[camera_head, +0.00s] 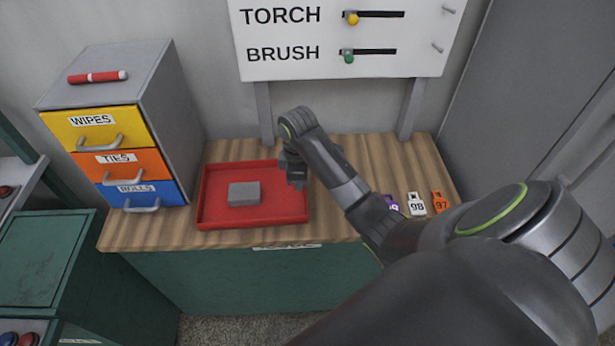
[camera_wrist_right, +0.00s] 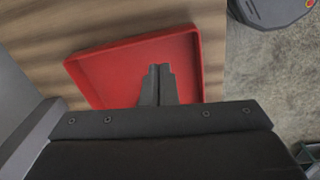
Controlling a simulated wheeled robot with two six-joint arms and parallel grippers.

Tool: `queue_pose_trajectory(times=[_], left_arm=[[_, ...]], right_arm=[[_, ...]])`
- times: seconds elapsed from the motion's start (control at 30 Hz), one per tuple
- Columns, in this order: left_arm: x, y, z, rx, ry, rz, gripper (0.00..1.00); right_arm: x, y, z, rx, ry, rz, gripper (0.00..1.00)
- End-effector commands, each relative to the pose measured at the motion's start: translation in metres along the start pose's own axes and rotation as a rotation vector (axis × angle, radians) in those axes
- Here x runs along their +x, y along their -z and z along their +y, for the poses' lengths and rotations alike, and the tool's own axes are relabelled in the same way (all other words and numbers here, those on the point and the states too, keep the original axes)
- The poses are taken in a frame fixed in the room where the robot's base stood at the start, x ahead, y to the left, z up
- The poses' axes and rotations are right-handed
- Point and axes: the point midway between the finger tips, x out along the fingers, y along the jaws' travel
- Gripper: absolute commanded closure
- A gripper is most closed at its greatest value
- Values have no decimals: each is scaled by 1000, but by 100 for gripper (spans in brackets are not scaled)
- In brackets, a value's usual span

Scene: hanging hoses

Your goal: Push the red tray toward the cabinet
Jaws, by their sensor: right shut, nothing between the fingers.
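The red tray (camera_head: 215,215) lies on the wooden worktop, close to the front edge, with a grey block (camera_head: 244,194) inside it. The small cabinet (camera_head: 165,100) stands just left of the tray, with yellow, orange and blue drawers, all shut. My right gripper (camera_head: 295,182) is shut and empty, pointing down at the tray's right side. In the right wrist view the shut fingers (camera_wrist_right: 158,75) show in front of the tray (camera_wrist_right: 110,70); whether they touch it I cannot tell. The grey block is hidden in that view. My left gripper is not in view.
A red and white marker (camera_head: 97,77) lies on top of the cabinet. Purple, white and orange numbered tags (camera_head: 416,204) lie at the worktop's right. A white board (camera_head: 345,35) with torch and brush sliders stands behind. A narrow gap separates tray and cabinet.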

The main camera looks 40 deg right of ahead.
Motion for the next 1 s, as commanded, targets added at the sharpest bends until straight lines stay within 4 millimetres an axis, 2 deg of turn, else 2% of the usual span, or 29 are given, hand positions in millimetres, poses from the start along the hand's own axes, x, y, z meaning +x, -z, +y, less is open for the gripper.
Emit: queue_pose_trajectory(times=[0.1,0.2,0.37,0.57,0.73,0.77,0.8,1.0], left_arm=[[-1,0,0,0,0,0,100],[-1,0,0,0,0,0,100],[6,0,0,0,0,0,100],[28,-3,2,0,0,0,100],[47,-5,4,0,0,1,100],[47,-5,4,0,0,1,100],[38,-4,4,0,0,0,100],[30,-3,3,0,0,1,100]], right_arm=[[-20,13,18,-70,21,-7,100],[-28,18,24,-102,32,-10,100],[-23,19,25,-114,37,-12,100],[-1,19,24,-112,36,-11,100],[26,18,23,-112,38,-11,100],[29,18,23,-112,39,-11,100],[33,18,22,-111,42,-12,100],[70,15,21,-110,39,-14,100]])
